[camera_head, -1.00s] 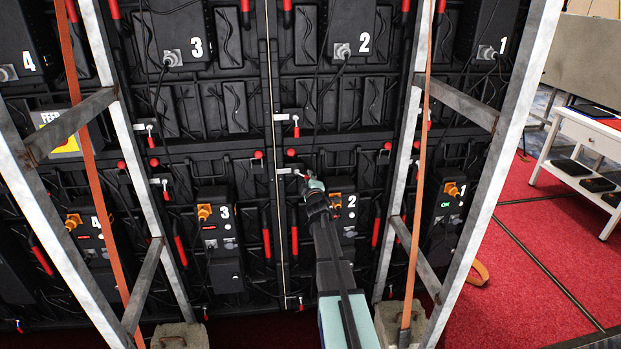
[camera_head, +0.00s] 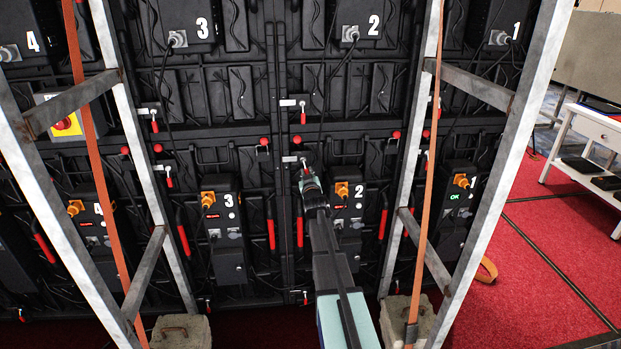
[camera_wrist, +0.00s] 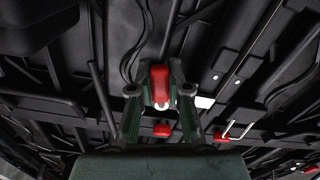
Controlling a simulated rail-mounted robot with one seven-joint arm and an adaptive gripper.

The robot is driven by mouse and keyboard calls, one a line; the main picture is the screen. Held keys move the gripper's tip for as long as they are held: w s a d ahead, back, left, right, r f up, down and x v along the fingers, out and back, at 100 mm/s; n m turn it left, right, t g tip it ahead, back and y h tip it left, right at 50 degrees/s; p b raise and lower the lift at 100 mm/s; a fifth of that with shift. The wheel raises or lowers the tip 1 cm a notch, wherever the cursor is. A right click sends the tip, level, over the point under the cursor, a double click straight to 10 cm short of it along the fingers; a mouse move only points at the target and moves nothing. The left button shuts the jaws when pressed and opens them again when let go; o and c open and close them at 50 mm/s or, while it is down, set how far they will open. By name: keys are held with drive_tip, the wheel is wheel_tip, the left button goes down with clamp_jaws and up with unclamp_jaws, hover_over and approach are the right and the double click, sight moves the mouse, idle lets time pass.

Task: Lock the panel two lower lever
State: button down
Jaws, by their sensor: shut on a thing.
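The lever in hand sits at a white latch plate (camera_head: 290,159) on the seam left of the lower box marked 2 (camera_head: 347,215). Its red handle (camera_wrist: 159,84) stands upright between the fingers in the wrist view. My gripper (camera_head: 308,176) is shut on this handle, with a finger on each side, and hides part of it in the head view. Just above, a second lever with a red handle (camera_head: 303,119) hangs straight down beside its own plate. Another small lever (camera_head: 305,297) shows low on the same seam.
Metal frame posts (camera_head: 405,165) and orange straps (camera_head: 425,170) stand in front of the wall on both sides of my arm. Concrete weights (camera_head: 180,332) sit at the posts' feet. Red carpet (camera_head: 545,240) and a white table (camera_head: 590,150) are at right.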

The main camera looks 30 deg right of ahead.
drive_tip(key=shift+w+a+f+m+b, duration=0.2)
drive_tip(key=shift+a+m+b, duration=0.2)
drive_tip(key=shift+m+b, duration=0.55)
drive_tip(key=shift+w+a+r+m+b, duration=0.1)
drive_tip(key=shift+a+m+b, duration=0.15)
drive_tip(key=shift+m, duration=0.3)
drive_tip(key=c, duration=1.1)
unclamp_jaws()
drive_tip(key=v, duration=1.2)
